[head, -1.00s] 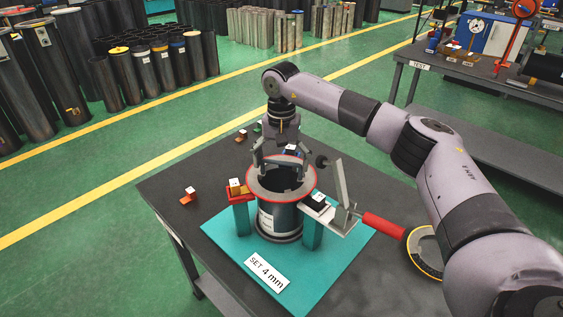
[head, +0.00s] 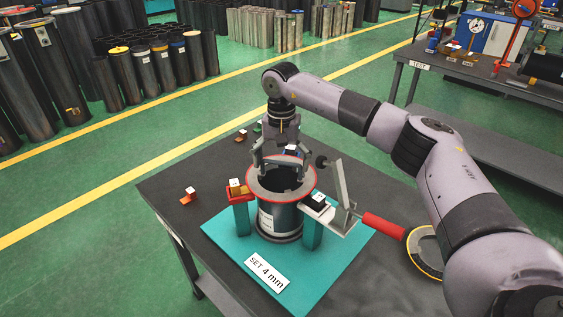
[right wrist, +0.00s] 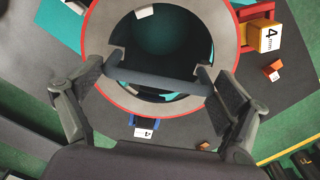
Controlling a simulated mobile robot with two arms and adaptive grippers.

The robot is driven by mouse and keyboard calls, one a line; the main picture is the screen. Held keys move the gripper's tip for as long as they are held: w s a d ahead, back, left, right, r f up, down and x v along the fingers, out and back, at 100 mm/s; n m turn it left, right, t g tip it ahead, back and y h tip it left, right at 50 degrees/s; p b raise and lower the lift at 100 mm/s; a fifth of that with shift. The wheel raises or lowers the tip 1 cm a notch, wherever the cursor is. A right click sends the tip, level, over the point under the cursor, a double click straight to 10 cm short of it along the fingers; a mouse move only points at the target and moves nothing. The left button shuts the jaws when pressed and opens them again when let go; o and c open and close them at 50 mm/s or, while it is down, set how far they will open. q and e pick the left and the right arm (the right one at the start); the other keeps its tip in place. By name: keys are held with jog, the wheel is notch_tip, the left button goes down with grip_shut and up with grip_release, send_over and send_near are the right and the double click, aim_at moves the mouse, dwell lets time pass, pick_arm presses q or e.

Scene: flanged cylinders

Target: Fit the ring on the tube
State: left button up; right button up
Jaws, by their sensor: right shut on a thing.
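The ring (head: 256,190) is a flat grey flange with a red outer edge, at the top of the dark tube (head: 287,218) with a white label. It looks level, but I cannot tell whether it rests fully on the tube. In the right wrist view the ring (right wrist: 232,30) encircles the dark tube opening. My right gripper (head: 282,163) is above the ring, with its fingers closed on the ends of a dark bar (right wrist: 160,82) that spans the ring's hole. My left gripper is not in view.
The tube stands on a teal mat (head: 330,262) with a "SET 4 mm" card (head: 267,272). Teal posts flank it; a lever with a red handle (head: 384,225) is at right. An orange "4 mm" block (head: 237,188) sits at left. The left table top is mostly clear.

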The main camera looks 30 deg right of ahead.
jog(key=shift+f+b, duration=0.35)
jog(key=shift+f, duration=0.2)
dwell(2.0)
jog(key=o, duration=1.6)
jog(key=shift+r+p, duration=2.25)
jog(key=shift+r, duration=1.25)
jog(key=shift+s, duration=0.1)
jog(key=shift+f, duration=0.1)
